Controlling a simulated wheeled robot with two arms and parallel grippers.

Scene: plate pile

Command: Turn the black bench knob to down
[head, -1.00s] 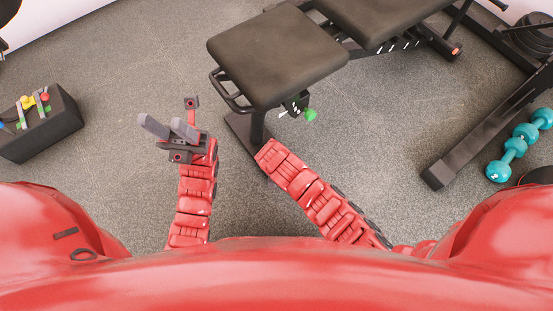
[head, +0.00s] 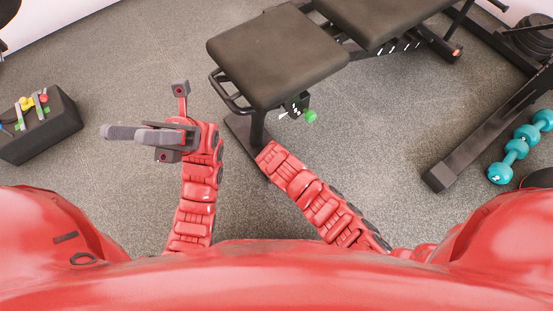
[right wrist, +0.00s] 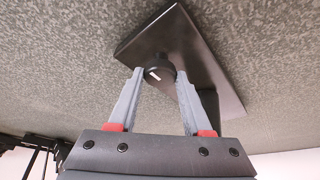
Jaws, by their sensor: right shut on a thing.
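The black bench knob (right wrist: 160,66) shows in the right wrist view, round, with a short white mark on its face, in front of a dark flat plate (right wrist: 180,38). My right gripper (right wrist: 158,74) is shut on it, with one grey finger on each side. In the head view the right arm reaches to the foot of the bench (head: 275,60); its gripper and the knob cannot be made out there.
A green round piece (head: 310,116) with white marks beside it sits under the seat edge. Teal dumbbells (head: 515,148) lie at the right. A dark box (head: 50,130) with coloured pieces stands at the far left.

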